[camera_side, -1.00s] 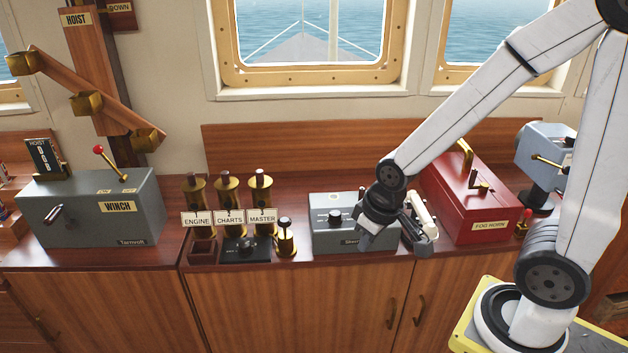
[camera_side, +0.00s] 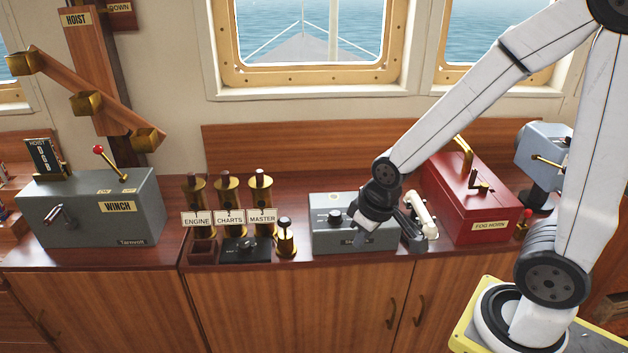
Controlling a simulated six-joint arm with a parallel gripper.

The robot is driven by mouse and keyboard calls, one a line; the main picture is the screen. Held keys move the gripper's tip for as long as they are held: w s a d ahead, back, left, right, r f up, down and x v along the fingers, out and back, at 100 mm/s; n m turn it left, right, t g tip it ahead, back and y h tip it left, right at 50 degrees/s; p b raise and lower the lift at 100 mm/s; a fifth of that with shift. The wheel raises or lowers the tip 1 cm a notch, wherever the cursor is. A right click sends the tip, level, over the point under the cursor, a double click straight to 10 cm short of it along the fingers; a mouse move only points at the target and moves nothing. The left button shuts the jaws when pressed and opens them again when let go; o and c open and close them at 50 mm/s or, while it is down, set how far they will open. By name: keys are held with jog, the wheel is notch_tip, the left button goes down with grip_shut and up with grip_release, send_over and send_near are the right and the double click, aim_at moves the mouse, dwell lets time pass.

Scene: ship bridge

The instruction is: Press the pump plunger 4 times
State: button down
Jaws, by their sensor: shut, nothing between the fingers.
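No label in view names a pump plunger. A short brass fitting with a black knob (camera_side: 285,237) stands upright on the counter, left of the grey box. Another small fitting with a red knob (camera_side: 524,220) stands at the right, beside the red fog horn box. My gripper (camera_side: 360,239) is shut and empty. It points down in front of the right part of the grey box (camera_side: 325,239), to the right of the black-knobbed fitting and apart from it. The gripper and wrist hide part of the box front and its label.
Three brass cylinders labelled ENGINE, CHARTS and MASTER (camera_side: 262,195) stand left of the grey box. A white handset (camera_side: 421,212) and the red fog horn box (camera_side: 472,200) are to the right. The winch box (camera_side: 95,210) is at far left. The counter's front edge is close.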

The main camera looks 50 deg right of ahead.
aim_at(287, 221)
jog(key=w+d+n+t, duration=0.2)
jog(key=w+n+t, duration=0.1)
jog(key=w, duration=0.9)
jog(key=w+d+n+t, duration=0.2)
jog(key=w+n, duration=0.3)
jog(key=w, duration=0.7)
jog(key=shift+w+d+r+t, duration=0.2)
jog(key=shift+w+t, duration=0.1)
jog(key=shift+t, duration=0.3)
jog(key=shift+f, duration=0.15)
jog(key=shift+f, duration=4.25)
